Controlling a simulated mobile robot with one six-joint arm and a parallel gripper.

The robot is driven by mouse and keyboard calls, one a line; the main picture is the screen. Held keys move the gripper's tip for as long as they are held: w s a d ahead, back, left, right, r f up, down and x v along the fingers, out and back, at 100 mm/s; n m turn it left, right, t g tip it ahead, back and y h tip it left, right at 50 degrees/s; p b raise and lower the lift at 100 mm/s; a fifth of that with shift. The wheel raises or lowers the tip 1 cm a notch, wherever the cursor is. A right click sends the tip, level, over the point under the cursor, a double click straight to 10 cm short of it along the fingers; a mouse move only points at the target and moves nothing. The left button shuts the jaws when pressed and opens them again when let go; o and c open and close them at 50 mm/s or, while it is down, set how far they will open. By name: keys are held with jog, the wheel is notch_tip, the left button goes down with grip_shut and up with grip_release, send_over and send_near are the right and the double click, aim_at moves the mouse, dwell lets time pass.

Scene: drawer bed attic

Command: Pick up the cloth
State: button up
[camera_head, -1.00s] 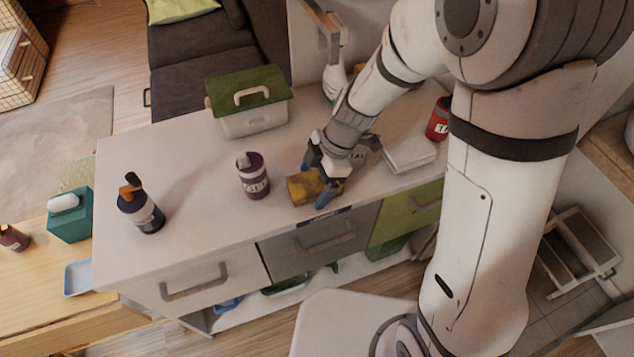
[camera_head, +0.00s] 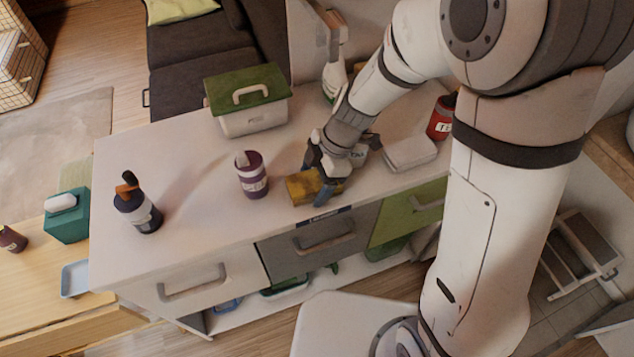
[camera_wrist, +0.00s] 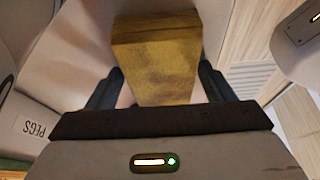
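The cloth (camera_head: 303,187) is a mustard-yellow, block-like folded piece near the front edge of the white cabinet top. In the wrist view the cloth (camera_wrist: 158,62) lies straight ahead, with its near part between my two dark fingers. My gripper (camera_head: 330,187) points down at the right end of the cloth. In the wrist view my gripper (camera_wrist: 160,82) has its fingers spread, one on each side of the cloth, with narrow gaps near the palm. Whether the fingertips touch the cloth is not clear. The cloth appears to rest on the surface.
A green-lidded box (camera_head: 250,112) is behind, a white case (camera_head: 409,152) and red can (camera_head: 441,118) to the right. The cabinet top (camera_head: 195,200) is clear between the bottles.

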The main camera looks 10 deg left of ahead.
jog(key=c, duration=0.7)
jog(key=shift+c, duration=0.2)
